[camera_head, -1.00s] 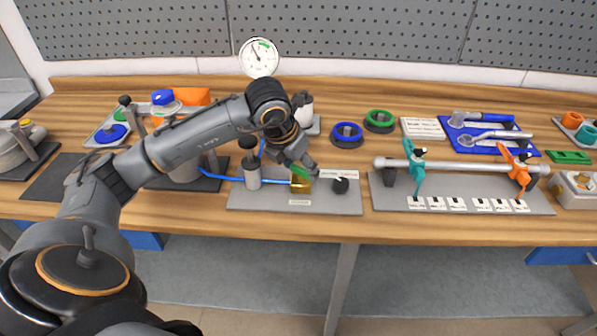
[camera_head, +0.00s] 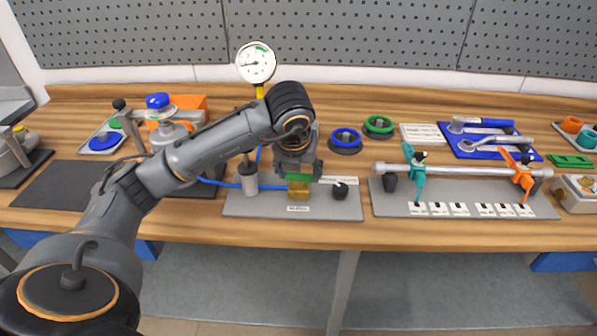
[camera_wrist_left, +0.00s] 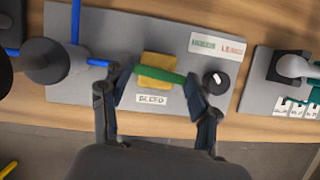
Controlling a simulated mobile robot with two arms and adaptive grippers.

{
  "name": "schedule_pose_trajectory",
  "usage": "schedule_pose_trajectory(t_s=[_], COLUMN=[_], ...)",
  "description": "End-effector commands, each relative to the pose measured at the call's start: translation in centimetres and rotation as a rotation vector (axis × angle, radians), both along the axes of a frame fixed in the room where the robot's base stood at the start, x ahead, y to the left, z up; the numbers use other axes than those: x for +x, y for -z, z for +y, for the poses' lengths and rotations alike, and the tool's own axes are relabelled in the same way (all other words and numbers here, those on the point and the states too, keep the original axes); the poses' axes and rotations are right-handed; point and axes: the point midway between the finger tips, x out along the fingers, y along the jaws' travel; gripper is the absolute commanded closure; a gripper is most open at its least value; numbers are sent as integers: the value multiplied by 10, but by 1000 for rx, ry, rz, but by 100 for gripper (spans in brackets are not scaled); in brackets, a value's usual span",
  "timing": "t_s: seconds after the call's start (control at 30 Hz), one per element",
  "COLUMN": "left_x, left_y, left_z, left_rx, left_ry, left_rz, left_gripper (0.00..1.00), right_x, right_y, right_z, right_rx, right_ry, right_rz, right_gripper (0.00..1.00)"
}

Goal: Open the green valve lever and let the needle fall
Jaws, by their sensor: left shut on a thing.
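The green valve lever (camera_wrist_left: 160,76) sits on a brass valve block (camera_wrist_left: 153,84), which also shows in the head view (camera_head: 298,191). The lever lies crosswise over the block, slightly tilted in the left wrist view. My left gripper (camera_wrist_left: 158,90) is shut on the lever, one finger at each end of it. In the head view the left gripper (camera_head: 298,172) is above the block and partly covers the lever (camera_head: 299,177). The round gauge (camera_head: 256,63) stands behind on a yellow stem; its needle points to the left. My right gripper is not in view.
The grey plate (camera_head: 335,209) holds the valve, a black knob (camera_head: 340,190) and a grey cylinder (camera_head: 249,182) with a blue hose. To the right is a plate (camera_head: 460,199) with a pipe and teal and orange clamps. A pegboard (camera_head: 350,35) closes the back.

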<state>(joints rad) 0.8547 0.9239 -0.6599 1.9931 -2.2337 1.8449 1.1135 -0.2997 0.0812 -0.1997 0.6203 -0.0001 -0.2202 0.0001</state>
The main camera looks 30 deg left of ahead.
Motion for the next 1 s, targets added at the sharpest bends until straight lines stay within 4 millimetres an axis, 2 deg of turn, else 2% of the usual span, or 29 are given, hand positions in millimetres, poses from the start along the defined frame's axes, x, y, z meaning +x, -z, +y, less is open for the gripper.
schedule_pose_trajectory(t_s=[0.27, 0.3, 0.4, 0.77, 0.87, 1.0], left_x=[0, 0, 0, 0, -2, -10], left_y=[1, 1, 1, -1, -8, -30], left_z=[-1, -1, 0, 0, -2, -6], left_rx=[-1, -1, 0, 0, 0, 0], left_ry=[1, 1, 1, 1, 3, 3], left_rz=[3, 3, 2, 0, -2, -4], left_gripper=[71, 38, 18, 17, 17, 17], right_x=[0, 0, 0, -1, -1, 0], right_y=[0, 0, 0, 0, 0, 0], right_z=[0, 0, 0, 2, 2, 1], right_rx=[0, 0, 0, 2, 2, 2], right_ry=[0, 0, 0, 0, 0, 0], right_rz=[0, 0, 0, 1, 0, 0], right_gripper=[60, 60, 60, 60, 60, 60])
